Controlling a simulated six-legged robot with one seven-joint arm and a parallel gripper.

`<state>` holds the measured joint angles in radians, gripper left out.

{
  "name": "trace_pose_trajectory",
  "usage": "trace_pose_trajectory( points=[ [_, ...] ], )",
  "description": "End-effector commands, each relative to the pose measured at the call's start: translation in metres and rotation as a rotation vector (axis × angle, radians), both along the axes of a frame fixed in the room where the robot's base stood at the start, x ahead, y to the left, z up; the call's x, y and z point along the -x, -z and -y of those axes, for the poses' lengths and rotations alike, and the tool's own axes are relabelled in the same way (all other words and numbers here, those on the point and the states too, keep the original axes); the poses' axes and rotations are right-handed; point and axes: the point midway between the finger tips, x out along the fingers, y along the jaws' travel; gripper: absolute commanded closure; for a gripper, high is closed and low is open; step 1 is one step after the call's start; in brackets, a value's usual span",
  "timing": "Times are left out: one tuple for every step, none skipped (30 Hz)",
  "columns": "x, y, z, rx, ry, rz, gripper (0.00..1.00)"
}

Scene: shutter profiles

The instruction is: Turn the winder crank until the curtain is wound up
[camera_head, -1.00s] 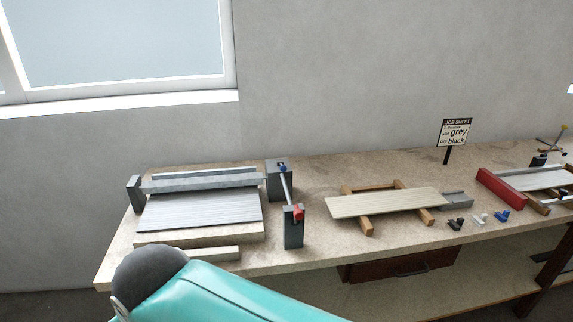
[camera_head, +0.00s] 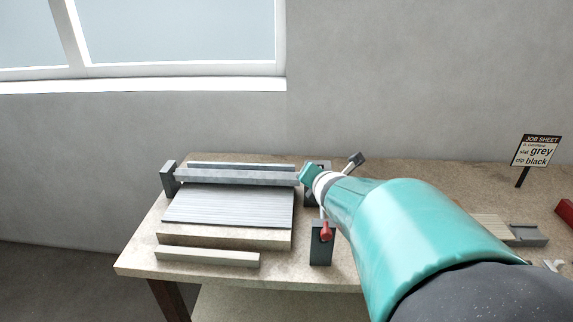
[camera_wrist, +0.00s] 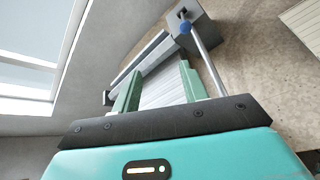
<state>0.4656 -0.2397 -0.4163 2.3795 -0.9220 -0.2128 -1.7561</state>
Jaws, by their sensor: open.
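The curtain of grey slats (camera_head: 230,206) lies flat on a raised board in front of the long grey roller (camera_head: 235,176); it also shows in the wrist view (camera_wrist: 163,88). In the wrist view a silver rod (camera_wrist: 207,65) runs from a blue piece (camera_wrist: 186,28) on a grey block (camera_wrist: 203,30). A red piece (camera_head: 326,231) sits on the front grey post (camera_head: 320,247). My gripper (camera_wrist: 160,72) is open, its two green fingers apart and empty, with the rod just right of the right finger. In the head view my arm hides most of the rod.
A pale bar (camera_head: 207,256) lies along the bench's front left. A job sheet sign (camera_head: 537,152) stands at the right, reading grey and black. A pale slat panel (camera_head: 488,226) is partly behind my arm. The window (camera_head: 170,35) is above.

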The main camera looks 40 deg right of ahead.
Motion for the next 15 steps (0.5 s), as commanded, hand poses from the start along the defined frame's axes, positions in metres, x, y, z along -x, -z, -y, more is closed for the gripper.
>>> trace_pose_trajectory(
  points=[
    [0.010, 0.007, 0.017, 0.103, -0.054, -0.065, 0.57],
    [0.014, 0.009, 0.024, 0.170, -0.094, -0.104, 0.57],
    [0.019, 0.013, 0.031, 0.250, -0.145, -0.150, 0.57],
    [0.023, 0.015, 0.036, 0.301, -0.180, -0.181, 0.57],
    [0.027, 0.018, 0.040, 0.347, -0.212, -0.209, 0.57],
    [0.031, 0.020, 0.044, 0.399, -0.246, -0.239, 0.57],
    [0.034, 0.022, 0.046, 0.431, -0.269, -0.259, 0.57],
    [0.036, 0.023, 0.048, 0.456, -0.288, -0.275, 0.57],
    [0.038, 0.025, 0.050, 0.481, -0.306, -0.289, 0.57],
    [0.038, 0.026, 0.051, 0.493, -0.317, -0.297, 0.57],
    [0.038, 0.026, 0.052, 0.502, -0.323, -0.302, 0.57],
    [0.037, 0.027, 0.053, 0.508, -0.329, -0.306, 0.57],
    [0.036, 0.028, 0.054, 0.510, -0.330, -0.306, 0.57],
    [0.034, 0.029, 0.055, 0.510, -0.330, -0.306, 0.57],
    [0.031, 0.030, 0.057, 0.509, -0.330, -0.306, 0.57]
  ],
)
